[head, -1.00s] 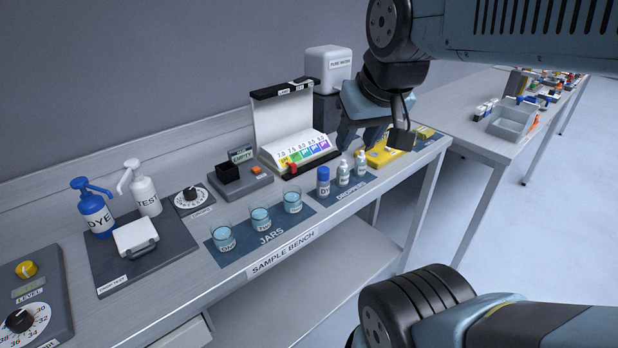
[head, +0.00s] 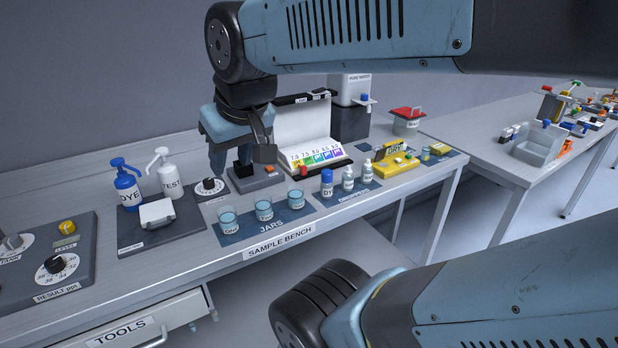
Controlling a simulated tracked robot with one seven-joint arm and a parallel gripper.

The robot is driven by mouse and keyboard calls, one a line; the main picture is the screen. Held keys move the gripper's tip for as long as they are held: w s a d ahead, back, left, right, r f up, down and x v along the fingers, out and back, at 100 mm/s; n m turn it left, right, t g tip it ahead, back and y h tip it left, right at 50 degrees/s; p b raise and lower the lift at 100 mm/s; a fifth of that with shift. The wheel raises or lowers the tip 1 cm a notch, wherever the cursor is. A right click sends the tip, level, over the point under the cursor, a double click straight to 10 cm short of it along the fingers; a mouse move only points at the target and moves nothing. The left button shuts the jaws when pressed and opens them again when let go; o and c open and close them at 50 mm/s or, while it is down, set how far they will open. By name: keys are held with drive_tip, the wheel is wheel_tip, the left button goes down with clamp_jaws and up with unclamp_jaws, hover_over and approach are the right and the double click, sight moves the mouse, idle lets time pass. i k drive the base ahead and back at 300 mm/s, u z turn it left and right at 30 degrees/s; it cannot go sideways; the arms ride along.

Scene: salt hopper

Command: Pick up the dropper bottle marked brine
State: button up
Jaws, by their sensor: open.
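Three small bottles stand on the blue mat (head: 352,193) right of the jars. One is a blue bottle (head: 327,184) with a label starting "DY". Beside it stand two pale dropper bottles, a left one (head: 348,180) and a right one (head: 367,173). Their labels are too small to read, so I cannot tell which is marked brine. My gripper (head: 241,161) is open and empty. It points down, left of the bottles in the picture, in front of the dark box and the colour chart stand, partly hiding the box.
Three glass jars (head: 264,211) stand along the front edge, left of the bottles. The colour chart stand (head: 303,128) rises behind the bottles. A yellow tray (head: 397,163) lies to their right. A dye pump bottle (head: 127,186) and a white pump bottle (head: 168,174) stand at left.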

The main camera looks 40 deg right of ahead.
sight(348, 176)
drive_tip(key=z, duration=0.2)
drive_tip(key=i, duration=0.1)
drive_tip(key=u, duration=1.3)
drive_tip(key=k, duration=2.75)
drive_tip(key=z, duration=1)
drive_tip(key=i, duration=1)
drive_tip(key=u, duration=0.05)
